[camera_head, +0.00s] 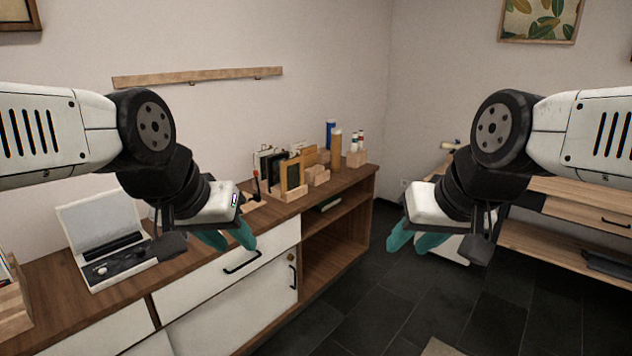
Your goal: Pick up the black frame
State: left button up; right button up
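My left gripper (228,239), with teal fingers, is open and empty, nearer to me and below the frames in the picture. My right gripper (415,241) is open and empty, well to the right of the frames, over the floor.
The cabinet (190,250) runs along the wall, with an open laptop-like device (112,262) at left and a wooden holder (14,308) at far left. Bottles (336,147) stand right of the frames. A wooden shelf unit (570,205) is at right; dark floor lies between.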

aim_at(271, 162)
jog(key=i+z, duration=0.3)
jog(key=i, duration=0.3)
jog(key=i+j+z, duration=0.1)
jog(key=i+z, duration=0.15)
jog(key=i, duration=0.35)
jog(key=i+l+u, duration=0.15)
jog(key=i+u, duration=0.15)
jog(key=i, duration=0.45)
jog(key=i+j+u, duration=0.1)
jog(key=u, duration=0.3)
jog(key=i+u, duration=0.55)
jog(key=u, duration=0.2)
jog(key=i+l+u, duration=0.1)
jog(key=u, duration=0.3)
jog(key=i, duration=0.1)
